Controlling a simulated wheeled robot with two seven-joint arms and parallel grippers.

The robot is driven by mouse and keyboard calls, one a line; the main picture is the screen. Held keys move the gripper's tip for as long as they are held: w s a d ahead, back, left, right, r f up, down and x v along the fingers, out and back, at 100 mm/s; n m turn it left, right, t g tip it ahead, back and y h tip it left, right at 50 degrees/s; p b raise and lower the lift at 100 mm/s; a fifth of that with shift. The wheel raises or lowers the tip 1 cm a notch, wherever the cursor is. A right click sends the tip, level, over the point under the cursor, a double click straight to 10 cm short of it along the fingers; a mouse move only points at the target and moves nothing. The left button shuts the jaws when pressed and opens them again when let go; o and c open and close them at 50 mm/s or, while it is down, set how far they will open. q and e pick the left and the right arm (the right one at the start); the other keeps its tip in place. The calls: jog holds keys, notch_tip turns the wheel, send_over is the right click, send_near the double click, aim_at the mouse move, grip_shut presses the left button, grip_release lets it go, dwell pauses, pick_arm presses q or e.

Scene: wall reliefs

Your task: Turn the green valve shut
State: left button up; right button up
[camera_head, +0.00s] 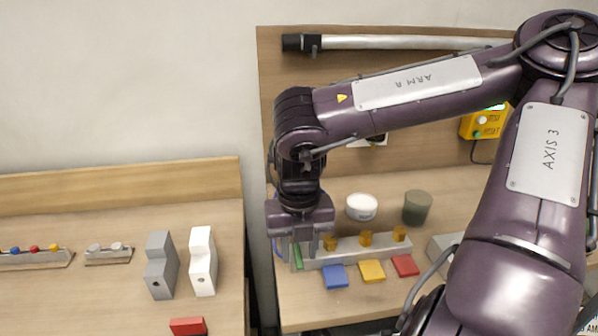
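My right gripper (299,246) points down at the left end of a grey block (350,252) on the right-hand bench. The block carries several brass-coloured fittings (366,239) in a row. A narrow green piece (298,258) shows just below the fingers; it may be part of the green valve. The rest of it is hidden behind the gripper. The fingers look a little apart, but I cannot tell whether they touch the green piece. Blue (335,277), yellow (371,271) and red (405,265) flat pieces lie in front of the block. My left gripper is not in view.
A white round container (361,207) and a dark green-grey cup (417,207) stand behind the block. A yellow control box (484,122) is on the back panel (400,160). Grey (161,265) and white (203,262) stepped blocks stand on the left bench, beyond a gap.

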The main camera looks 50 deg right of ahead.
aim_at(299, 259)
notch_tip(299, 259, up, 7)
jog(key=shift+r, duration=0.2)
dwell(0.6)
